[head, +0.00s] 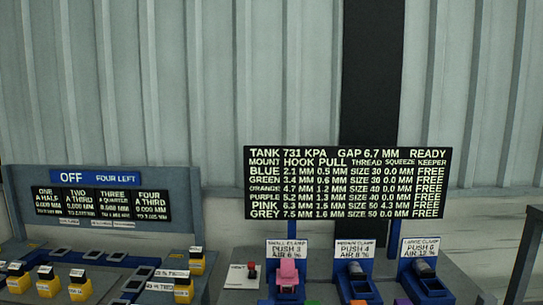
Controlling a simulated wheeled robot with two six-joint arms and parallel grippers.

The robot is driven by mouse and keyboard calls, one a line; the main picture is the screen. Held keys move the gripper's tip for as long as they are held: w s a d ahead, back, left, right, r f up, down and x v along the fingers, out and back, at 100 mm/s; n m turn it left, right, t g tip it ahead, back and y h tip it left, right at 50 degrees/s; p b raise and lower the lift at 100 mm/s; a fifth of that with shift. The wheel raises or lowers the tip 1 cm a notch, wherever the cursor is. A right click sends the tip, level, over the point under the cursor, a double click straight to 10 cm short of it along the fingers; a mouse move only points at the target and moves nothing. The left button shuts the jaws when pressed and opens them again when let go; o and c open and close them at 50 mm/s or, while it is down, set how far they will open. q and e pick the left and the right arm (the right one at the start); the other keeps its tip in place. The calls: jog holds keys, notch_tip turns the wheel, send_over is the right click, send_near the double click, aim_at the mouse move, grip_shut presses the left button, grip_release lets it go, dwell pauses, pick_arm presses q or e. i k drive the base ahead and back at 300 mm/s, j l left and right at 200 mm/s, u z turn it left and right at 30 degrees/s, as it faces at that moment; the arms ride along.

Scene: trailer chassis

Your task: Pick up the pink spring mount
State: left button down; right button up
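A pink part (288,273), which looks like the pink spring mount, sits in the blue small clamp (289,295) at the lower middle of the head view. A sign above it (287,252) reads small clamp, push 3, air 6 %. Neither of my grippers shows in this view.
A medium clamp (357,285) and a large clamp (425,282) stand to the right, each holding a grey part. Several yellow-and-black blocks (80,287) stand on the left bench. Coloured tops at the bottom edge are cut off.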

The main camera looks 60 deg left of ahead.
aim_at(287, 277)
jog(key=u, duration=2.1)
jog(key=z, duration=0.15)
